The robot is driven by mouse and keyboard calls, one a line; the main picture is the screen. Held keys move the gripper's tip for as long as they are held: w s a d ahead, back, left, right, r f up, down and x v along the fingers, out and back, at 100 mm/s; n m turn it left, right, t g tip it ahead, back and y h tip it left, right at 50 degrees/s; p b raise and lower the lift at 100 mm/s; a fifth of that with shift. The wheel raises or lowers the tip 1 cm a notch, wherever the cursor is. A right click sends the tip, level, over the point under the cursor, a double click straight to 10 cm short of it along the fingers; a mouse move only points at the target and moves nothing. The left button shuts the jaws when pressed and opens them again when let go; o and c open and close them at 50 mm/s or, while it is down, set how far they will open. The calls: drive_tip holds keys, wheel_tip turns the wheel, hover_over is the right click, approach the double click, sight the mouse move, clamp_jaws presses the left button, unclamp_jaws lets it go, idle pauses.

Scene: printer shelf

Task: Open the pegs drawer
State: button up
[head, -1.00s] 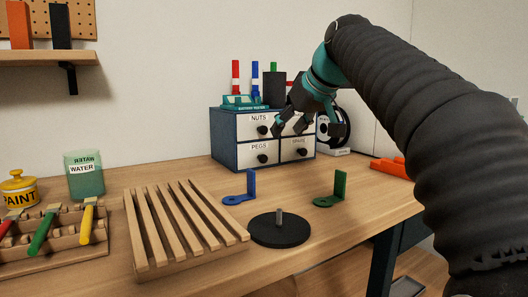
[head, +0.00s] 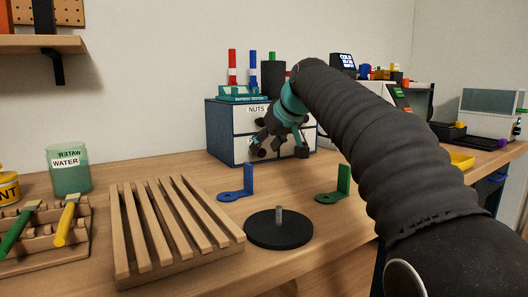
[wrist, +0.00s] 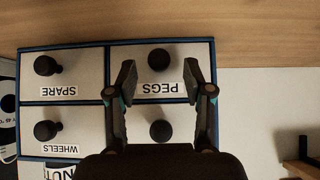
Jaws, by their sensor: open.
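The pegs drawer (wrist: 178,88) is a white front with an upside-down PEGS label in the wrist view, in the lower row of a blue cabinet. It looks shut. Its black round knob (wrist: 159,60) shows between my two fingertips in that view. My gripper (wrist: 159,82) is open, with one finger on each side of the knob; whether it touches the knob I cannot tell. In the head view my gripper (head: 262,143) is in front of the cabinet (head: 215,135) and hides most of the pegs drawer.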

drive_tip(key=shift+x, duration=0.9)
